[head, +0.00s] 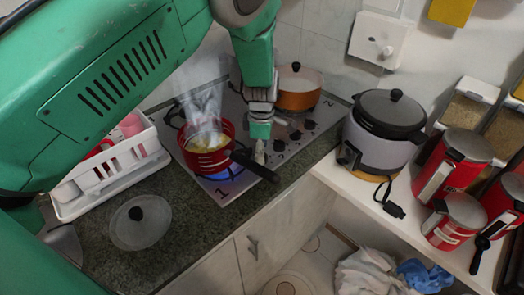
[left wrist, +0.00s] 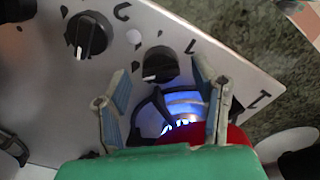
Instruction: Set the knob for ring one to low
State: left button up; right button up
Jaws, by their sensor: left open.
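The stove (head: 228,182) is a grey plate marked 1 and 2. A red pot (head: 207,160) steams over a blue flame (head: 228,173) on ring one. Several black knobs (head: 280,145) line the stove. In the left wrist view, the knob nearest ring one (left wrist: 158,65) has a white mark toward the lower left. My left gripper (head: 260,150) points down beside the pot handle. In the left wrist view the left gripper (left wrist: 162,90) is open and empty, its fingers on either side of the near knob's line. Contact cannot be told. My right gripper is not in view.
The pot's black handle (head: 255,166) juts toward the counter edge, close to the gripper. An orange pot (head: 298,88) stands on ring two. A rice cooker (head: 384,135) is at right. A glass lid (head: 140,221) and white dish rack (head: 110,165) are at left.

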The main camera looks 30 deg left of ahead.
pick_arm(q)
jog(key=shift+f, duration=0.5)
jog(key=c, duration=1.2)
jog(key=shift+o, duration=0.4)
jog(key=shift+r, duration=0.1)
